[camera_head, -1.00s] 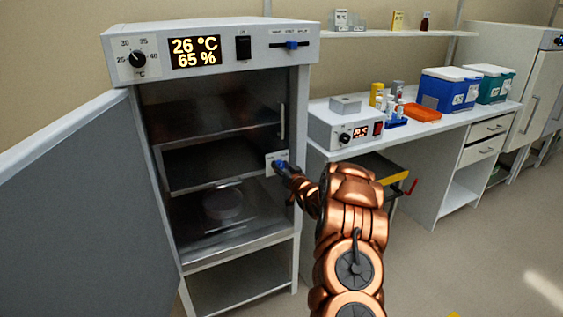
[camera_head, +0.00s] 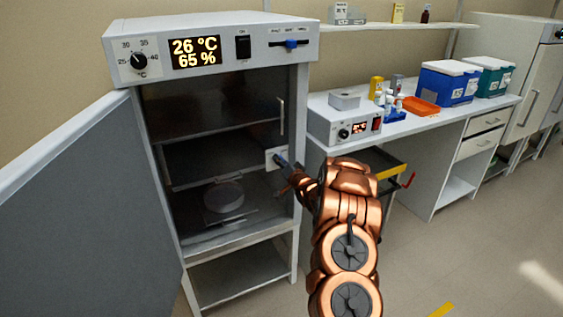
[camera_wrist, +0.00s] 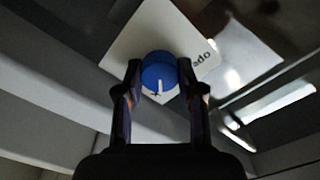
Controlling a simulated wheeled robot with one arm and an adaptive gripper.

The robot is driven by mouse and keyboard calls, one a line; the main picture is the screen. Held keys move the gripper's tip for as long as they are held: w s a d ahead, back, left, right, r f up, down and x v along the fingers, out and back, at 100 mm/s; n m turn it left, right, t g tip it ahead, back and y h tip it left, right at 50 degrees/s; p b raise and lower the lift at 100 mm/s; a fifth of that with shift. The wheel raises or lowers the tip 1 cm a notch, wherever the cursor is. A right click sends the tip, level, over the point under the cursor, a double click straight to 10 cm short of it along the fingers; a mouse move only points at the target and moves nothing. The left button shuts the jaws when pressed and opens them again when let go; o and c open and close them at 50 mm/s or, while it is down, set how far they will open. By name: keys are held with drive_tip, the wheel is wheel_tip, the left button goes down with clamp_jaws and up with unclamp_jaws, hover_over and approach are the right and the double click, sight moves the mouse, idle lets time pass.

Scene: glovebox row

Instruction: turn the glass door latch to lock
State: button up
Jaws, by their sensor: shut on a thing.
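The glass door latch is a round blue knob (camera_wrist: 158,72) with a white pointer line, on a white label plate (camera_wrist: 130,38) with partly hidden lettering. In the wrist view my gripper (camera_wrist: 159,80) has one finger on each side of the knob and is shut on it. In the head view my gripper (camera_head: 284,164) reaches the white plate (camera_head: 271,158) at the right side of the inner glass door (camera_head: 215,150). The knob is mostly hidden there by my gripper. The glass door appears closed across the cabinet opening, with a vertical handle (camera_head: 281,116) above the plate.
The grey outer door (camera_head: 85,200) of the incubator (camera_head: 212,45) stands wide open at the left. A round dish (camera_head: 224,196) shows inside the cabinet. A bench (camera_head: 400,130) with a control box (camera_head: 343,124) and coolers stands at the right. Floor is free at lower right.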

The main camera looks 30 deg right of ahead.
idle(0.4)
drive_tip(key=o, duration=1.1)
drive_tip(key=shift+o, duration=0.2)
drive_tip(key=s+a, duration=0.1)
drive_tip(key=s, duration=1.1)
